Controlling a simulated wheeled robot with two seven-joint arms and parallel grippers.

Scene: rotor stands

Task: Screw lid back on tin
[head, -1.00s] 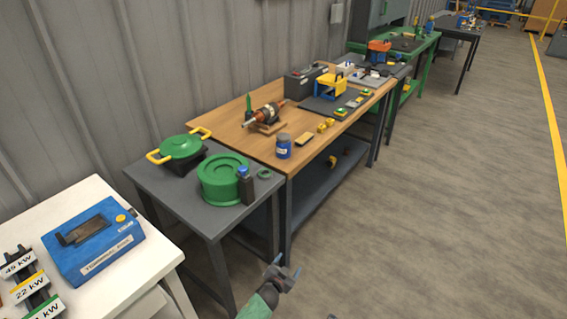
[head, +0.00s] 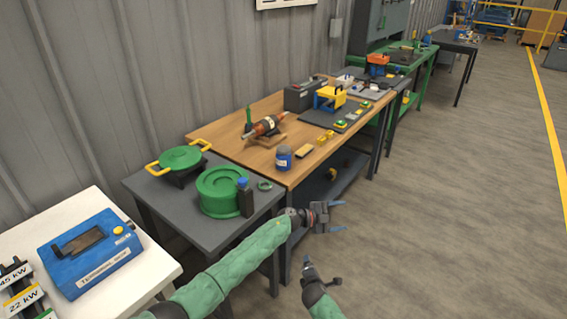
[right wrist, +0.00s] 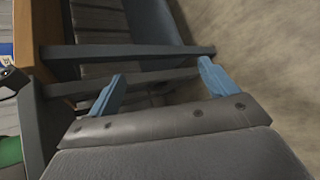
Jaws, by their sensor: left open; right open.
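A small blue tin (head: 284,160) with a pale label and a grey top stands upright near the front left corner of the wooden bench. I cannot tell whether the grey top is a separate lid or how it is seated. My left gripper (head: 341,216) is open and empty, in front of the bench corner and apart from the tin. My right gripper (right wrist: 160,86) is open and empty in the right wrist view, with bench legs behind its blue fingers. In the head view the right arm shows low, below the left gripper.
The wooden bench (head: 232,136) also carries a rotor on a stand (head: 264,128) and yellow parts. A grey table (head: 158,196) to its left holds a green tub (head: 218,192), a dark bottle (head: 245,200) and a green ring (head: 265,185). The floor at right is clear.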

